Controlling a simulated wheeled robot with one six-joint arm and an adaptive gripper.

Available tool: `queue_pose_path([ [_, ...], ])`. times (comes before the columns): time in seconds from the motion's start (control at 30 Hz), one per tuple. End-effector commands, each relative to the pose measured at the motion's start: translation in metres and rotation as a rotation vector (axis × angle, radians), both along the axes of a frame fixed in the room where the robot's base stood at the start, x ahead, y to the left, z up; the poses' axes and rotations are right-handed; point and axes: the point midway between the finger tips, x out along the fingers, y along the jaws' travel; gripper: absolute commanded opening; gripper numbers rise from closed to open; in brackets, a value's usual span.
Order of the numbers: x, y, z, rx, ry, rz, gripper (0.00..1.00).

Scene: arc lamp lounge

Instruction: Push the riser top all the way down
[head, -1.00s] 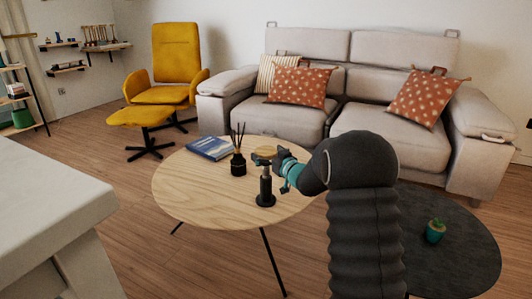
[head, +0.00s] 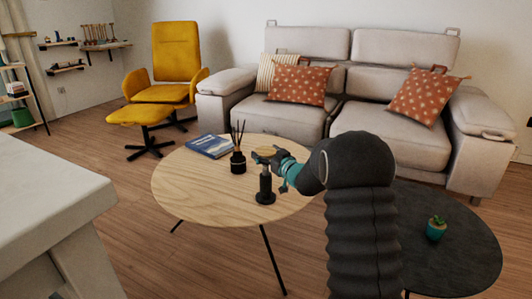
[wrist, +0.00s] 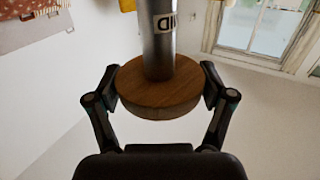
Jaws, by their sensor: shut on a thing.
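The riser stands upright on the round wooden table (head: 185,190). Its black base (head: 265,192) and lower column show below my gripper (head: 268,158) in the head view. In the wrist view, which is upside down, the riser top (wrist: 158,98) is a round wooden disc. A metal post (wrist: 158,45) joins it, with upside-down lettering that seems to read "MID" just beside the disc, so some post is exposed. My gripper (wrist: 160,103) is shut on the disc, with one finger at each side. Its fingers partly hide the riser in the head view.
A black reed diffuser (head: 238,162) stands close left of the riser, with a blue book (head: 209,146) behind it. A dark low table (head: 455,260) with a small potted plant (head: 436,229) is at right. A pale counter (head: 50,200) fills the left foreground.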

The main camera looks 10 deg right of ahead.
Motion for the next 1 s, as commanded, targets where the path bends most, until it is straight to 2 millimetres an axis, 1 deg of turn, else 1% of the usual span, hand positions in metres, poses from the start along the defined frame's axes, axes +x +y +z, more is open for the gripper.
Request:
queue_pose_path([
  [0.03,0.000,0.000,-0.018,0.001,0.006,0.000,0.18],
  [0.2,0.000,0.000,-0.052,0.001,0.006,-0.001,0.18],
  [0.3,0.000,0.000,-0.067,0.000,0.004,0.000,0.18],
  [0.4,0.000,0.000,-0.073,0.001,0.004,0.000,0.18],
  [0.7,0.000,0.000,-0.074,-0.001,0.008,-0.001,0.18],
  [0.73,0.000,0.000,-0.074,-0.001,0.009,-0.001,0.88],
  [0.77,0.000,0.000,-0.074,-0.001,0.009,-0.001,0.96],
  [0.8,0.000,0.000,-0.074,-0.001,0.009,-0.001,1.00],
  [1.0,0.000,0.000,-0.072,-0.001,0.005,0.000,1.00],
])
